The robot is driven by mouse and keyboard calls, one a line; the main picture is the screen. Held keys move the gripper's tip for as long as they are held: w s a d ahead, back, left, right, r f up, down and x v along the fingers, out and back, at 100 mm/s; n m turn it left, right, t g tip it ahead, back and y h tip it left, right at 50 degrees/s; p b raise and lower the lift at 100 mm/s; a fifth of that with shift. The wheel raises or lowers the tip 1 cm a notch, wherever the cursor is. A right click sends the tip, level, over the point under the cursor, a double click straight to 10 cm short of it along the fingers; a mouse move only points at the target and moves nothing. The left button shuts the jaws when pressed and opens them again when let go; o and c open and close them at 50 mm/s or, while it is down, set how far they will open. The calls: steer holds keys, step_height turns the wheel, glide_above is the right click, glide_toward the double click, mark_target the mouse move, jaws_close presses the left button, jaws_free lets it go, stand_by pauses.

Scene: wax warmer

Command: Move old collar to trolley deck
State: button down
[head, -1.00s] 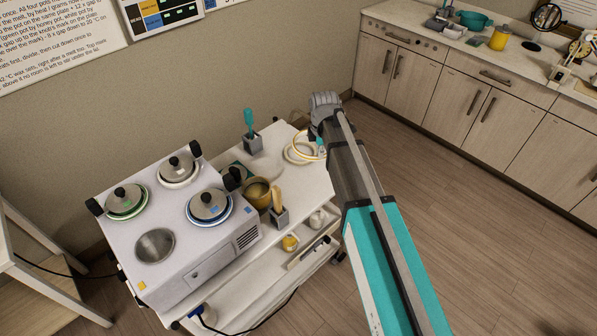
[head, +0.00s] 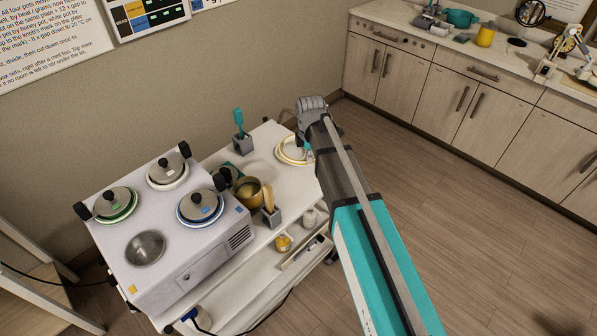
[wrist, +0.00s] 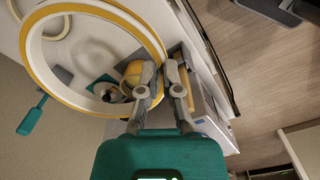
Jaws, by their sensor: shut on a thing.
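The old collar is a white ring with yellow wax stains. It fills the upper left of the wrist view (wrist: 97,9) and shows below my gripper in the head view (head: 284,157). My gripper (wrist: 162,80) is shut on the collar's edge; it also shows in the head view (head: 312,110). The trolley deck (head: 262,150) is white and lies beneath the collar. I cannot tell for sure whether the collar touches the deck. My arm and gripper hide part of the ring in the head view.
A grey warmer (head: 190,245) with several lidded pots covers the deck's left part. A teal-handled tool stands in a grey holder (head: 241,143). A gold pot (head: 250,192) and another holder (head: 271,217) stand near the middle. A pale ring (wrist: 45,32) lies farther along the deck.

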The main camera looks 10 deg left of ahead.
steer(key=s+d+f+n+b, duration=0.2)
steer(key=s+f+b, duration=0.7)
steer(key=f, duration=0.1)
steer(key=shift+s+d+t, duration=0.15)
steer(key=shift+d+t, duration=0.15)
steer(key=shift+d, duration=0.1)
steer(key=shift+f, duration=0.1)
steer(key=b, duration=0.9)
glide_above(313, 196)
steer(key=f, duration=0.6)
steer(key=s+f, duration=0.1)
steer(key=f, duration=0.2)
steer(key=shift+d, duration=0.1)
steer(key=shift+w+f+b, duration=0.5)
steer(key=shift+f+b, duration=0.15)
steer(key=shift+b, duration=0.2)
steer(key=shift+f+b, duration=1.35)
steer(key=shift+f, duration=0.05)
steer(key=shift+f, duration=0.1)
